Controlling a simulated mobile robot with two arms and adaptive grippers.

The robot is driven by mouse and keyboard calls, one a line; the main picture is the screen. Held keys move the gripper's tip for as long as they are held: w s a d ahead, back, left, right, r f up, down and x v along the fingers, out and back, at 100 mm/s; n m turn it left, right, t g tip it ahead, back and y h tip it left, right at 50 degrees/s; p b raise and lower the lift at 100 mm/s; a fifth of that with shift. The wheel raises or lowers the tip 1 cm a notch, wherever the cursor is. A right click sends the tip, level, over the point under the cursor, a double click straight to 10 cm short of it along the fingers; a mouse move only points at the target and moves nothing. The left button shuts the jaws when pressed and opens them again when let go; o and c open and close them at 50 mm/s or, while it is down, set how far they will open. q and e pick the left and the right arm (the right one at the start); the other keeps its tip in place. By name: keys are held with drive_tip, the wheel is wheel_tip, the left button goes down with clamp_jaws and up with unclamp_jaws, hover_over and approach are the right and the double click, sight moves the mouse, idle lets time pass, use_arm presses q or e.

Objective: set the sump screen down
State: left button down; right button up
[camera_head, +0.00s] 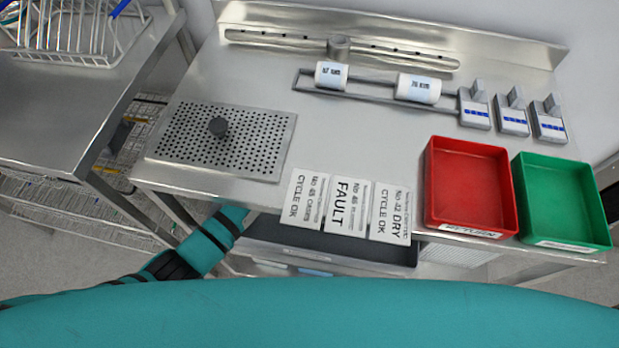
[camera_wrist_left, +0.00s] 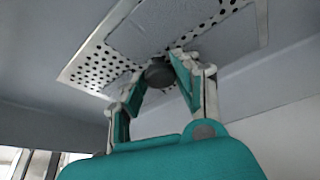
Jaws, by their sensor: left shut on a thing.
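In the left wrist view my left gripper (camera_wrist_left: 158,75) is shut on the round dark knob (camera_wrist_left: 159,70) of a perforated sump screen (camera_wrist_left: 84,76). A plain grey patch covers the middle of this screen, with holes showing around it. The screen lies close along a grey surface; I cannot tell if it touches. In the head view my left arm reaches under the bench's front edge, and the gripper is hidden. Another perforated screen (camera_head: 180,135) with a dark knob lies flat on the bench top at left, with no gripper on it. My right gripper is not in view.
The steel bench (camera_head: 255,85) carries labelled cards (camera_head: 349,206), a red tray (camera_head: 470,185), a green tray (camera_head: 562,200), a rack with white rolls (camera_head: 417,89) and several small grey blocks (camera_head: 475,107). A side table (camera_head: 60,110) with a wire rack stands at left.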

use_arm(q)
drive_tip(key=shift+f, duration=0.35)
drive_tip(key=c, duration=1)
unclamp_jaws()
drive_tip(key=shift+o, duration=0.2)
drive_tip(key=shift+r, duration=0.3)
drive_tip(key=v, duration=0.2)
drive_tip(key=p+v, duration=0.1)
drive_tip(key=v, duration=0.1)
drive_tip(key=shift+s+a+f, duration=0.15)
drive_tip(key=shift+s, duration=0.1)
drive_tip(key=s+a, duration=0.2)
drive_tip(key=s, duration=0.1)
drive_tip(key=s+a, duration=0.2)
drive_tip(key=s, duration=0.1)
drive_tip(key=s+a, duration=0.2)
drive_tip(key=s, duration=0.1)
drive_tip(key=shift+s+a+p, duration=0.1)
drive_tip(key=shift+a+p, duration=0.05)
drive_tip(key=shift+p, duration=0.25)
